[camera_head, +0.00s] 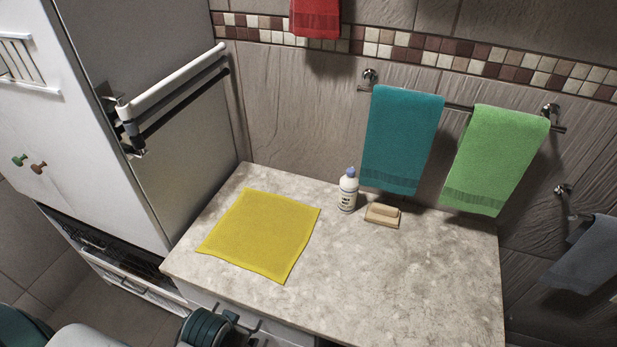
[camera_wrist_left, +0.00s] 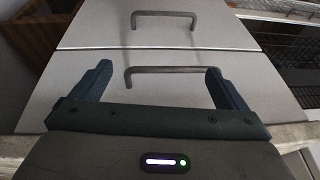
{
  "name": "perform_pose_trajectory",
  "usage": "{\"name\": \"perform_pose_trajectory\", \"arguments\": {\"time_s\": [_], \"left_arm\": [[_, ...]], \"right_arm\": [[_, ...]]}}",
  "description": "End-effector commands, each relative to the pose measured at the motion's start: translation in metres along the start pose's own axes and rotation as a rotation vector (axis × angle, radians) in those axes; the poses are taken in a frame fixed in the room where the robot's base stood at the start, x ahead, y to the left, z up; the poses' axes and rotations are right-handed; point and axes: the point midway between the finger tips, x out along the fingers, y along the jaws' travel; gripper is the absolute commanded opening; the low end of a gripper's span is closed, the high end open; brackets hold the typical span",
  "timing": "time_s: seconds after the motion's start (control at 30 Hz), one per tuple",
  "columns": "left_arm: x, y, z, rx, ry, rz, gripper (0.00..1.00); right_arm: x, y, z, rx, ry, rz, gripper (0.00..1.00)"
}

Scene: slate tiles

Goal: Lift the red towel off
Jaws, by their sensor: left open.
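The red towel (camera_head: 315,18) hangs against the tiled wall at the top of the head view. Its upper part and whatever holds it are cut off by the picture's edge. My left gripper (camera_wrist_left: 150,82) is open and empty in the left wrist view, facing pale drawer fronts with grey bar handles. It is far from the red towel and touches nothing I can see. My left arm shows at the bottom left of the head view. My right gripper is not in view.
A teal towel (camera_head: 402,140) and a green towel (camera_head: 495,160) hang on a wall rail. A grey towel (camera_head: 585,258) hangs at right. The counter (camera_head: 400,275) bears a yellow cloth (camera_head: 262,233), a bottle (camera_head: 348,190) and a soap dish (camera_head: 382,215). A white cabinet (camera_head: 75,110) stands left.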

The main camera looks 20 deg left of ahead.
Motion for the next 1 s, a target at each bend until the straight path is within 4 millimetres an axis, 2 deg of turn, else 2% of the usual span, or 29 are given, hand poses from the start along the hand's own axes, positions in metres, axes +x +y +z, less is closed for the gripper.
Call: {"name": "perform_pose_trajectory", "arguments": {"time_s": [0.03, 0.23, 0.3, 0.57, 0.77, 0.87, 1.0], "left_arm": [[-0.027, -0.001, -0.012, 0.001, 0.019, 0.0, 0.95], [-0.108, -0.004, -0.044, 0.0, 0.084, -0.001, 0.95], [-0.138, -0.005, -0.068, -0.004, 0.138, -0.001, 0.95], [-0.153, -0.008, -0.147, -0.023, 0.316, 0.001, 0.95], [-0.176, -0.011, -0.226, -0.041, 0.491, 0.005, 0.95], [-0.201, -0.014, -0.281, -0.053, 0.614, 0.008, 0.95], [-0.257, -0.018, -0.364, -0.07, 0.82, 0.014, 0.95]], "right_arm": [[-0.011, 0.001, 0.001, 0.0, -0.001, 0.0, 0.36], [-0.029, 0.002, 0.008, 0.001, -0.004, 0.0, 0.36], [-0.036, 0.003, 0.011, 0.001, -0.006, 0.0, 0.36], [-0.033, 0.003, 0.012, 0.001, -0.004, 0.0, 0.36], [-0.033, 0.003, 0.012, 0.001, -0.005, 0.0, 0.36], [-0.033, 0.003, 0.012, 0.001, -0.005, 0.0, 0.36], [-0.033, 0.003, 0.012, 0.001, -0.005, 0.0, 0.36]]}}
